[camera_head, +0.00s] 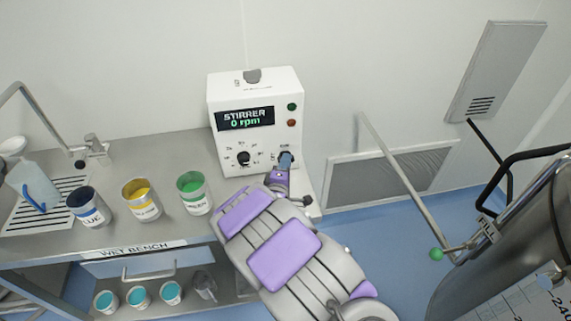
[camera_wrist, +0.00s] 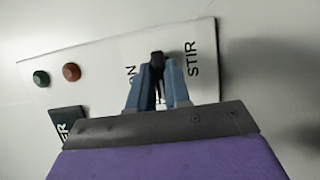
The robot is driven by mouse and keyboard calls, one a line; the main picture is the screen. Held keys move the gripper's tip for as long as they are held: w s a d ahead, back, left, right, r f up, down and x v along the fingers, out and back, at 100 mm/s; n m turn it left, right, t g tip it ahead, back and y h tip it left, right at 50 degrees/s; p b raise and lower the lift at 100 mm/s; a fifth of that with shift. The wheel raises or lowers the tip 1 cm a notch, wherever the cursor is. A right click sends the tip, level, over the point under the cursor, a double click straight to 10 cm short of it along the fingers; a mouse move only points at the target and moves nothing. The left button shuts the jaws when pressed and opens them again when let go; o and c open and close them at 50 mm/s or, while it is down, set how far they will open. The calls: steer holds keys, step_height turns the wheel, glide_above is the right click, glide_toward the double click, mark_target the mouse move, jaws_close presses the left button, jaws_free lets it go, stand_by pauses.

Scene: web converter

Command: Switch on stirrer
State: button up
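My gripper (camera_head: 285,160) is at the lower right of the panel and largely covers the control there. In the wrist view, its blue fingertips close in on both sides of a small black switch knob (camera_wrist: 157,60), beside panel lettering ending in "ON" and "STIR". The fingers appear shut on this knob.
A green button (camera_head: 292,106) and a red button (camera_head: 292,123) are on the panel's right. Blue, yellow and green paint cans (camera_head: 193,193) stand on the bench (camera_head: 160,160) to the left. A metal tank (camera_head: 520,240) and a pipe with a green ball (camera_head: 436,254) stand right.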

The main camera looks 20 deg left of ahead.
jaws_close()
steer(key=shift+r, duration=0.1)
